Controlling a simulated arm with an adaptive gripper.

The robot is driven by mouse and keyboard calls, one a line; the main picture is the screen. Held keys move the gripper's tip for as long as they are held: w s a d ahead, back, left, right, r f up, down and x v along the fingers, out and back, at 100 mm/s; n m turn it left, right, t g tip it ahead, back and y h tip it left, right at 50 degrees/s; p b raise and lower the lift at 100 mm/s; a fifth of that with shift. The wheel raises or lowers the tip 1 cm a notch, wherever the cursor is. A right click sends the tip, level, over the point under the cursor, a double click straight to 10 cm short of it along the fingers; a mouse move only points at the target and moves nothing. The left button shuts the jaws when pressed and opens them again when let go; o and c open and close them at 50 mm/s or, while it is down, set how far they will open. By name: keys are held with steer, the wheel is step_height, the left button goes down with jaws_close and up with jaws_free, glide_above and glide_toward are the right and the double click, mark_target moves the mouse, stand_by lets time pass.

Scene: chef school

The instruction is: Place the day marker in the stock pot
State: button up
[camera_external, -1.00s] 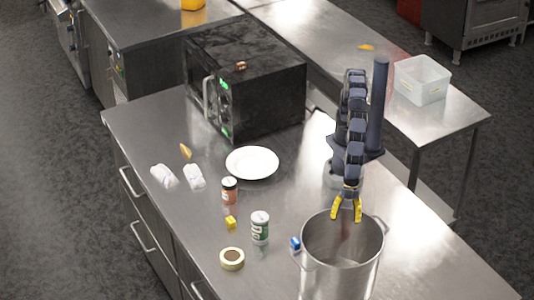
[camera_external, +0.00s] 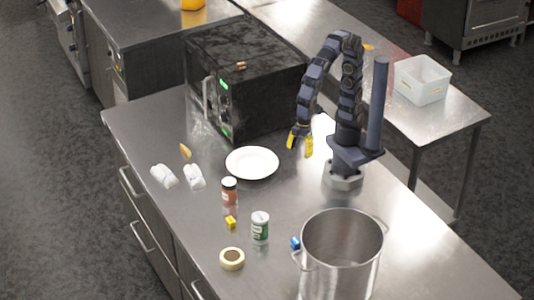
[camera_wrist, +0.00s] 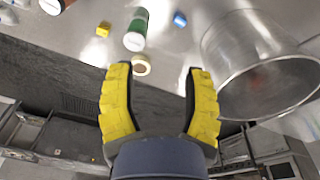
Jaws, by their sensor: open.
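The stock pot (camera_external: 322,272) is a tall steel pot standing upright at the counter's front right; it is at the right in the wrist view (camera_wrist: 225,62). A blurred orange-brown patch (camera_wrist: 258,77) shows within the pot's outline; I cannot tell whether it is an object or a reflection. I cannot tell which thing is the day marker. A small blue block (camera_external: 295,243) is beside the pot, and a small yellow block (camera_external: 230,223) lies left of it. My gripper (camera_external: 300,150) is open and empty, above the counter right of the plate.
A white plate (camera_external: 252,163), a red-labelled jar (camera_external: 229,191), a green-labelled can (camera_external: 260,228), a tape roll (camera_external: 232,259) and two white wrapped items (camera_external: 194,176) share the counter. A black microwave (camera_external: 262,80) stands behind. Bare counter (camera_external: 275,200) lies between plate and pot.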

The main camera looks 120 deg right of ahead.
steer(key=s+d+f+m+g, duration=0.1)
steer(key=s+d+m, duration=0.1)
steer(key=s+d, duration=0.4)
steer(key=s+d+f+m+g, duration=0.1)
steer(key=s+d+m+g, duration=0.1)
steer(key=s+d, duration=0.5)
steer(key=s, duration=0.5)
steer(key=shift+d, duration=0.25)
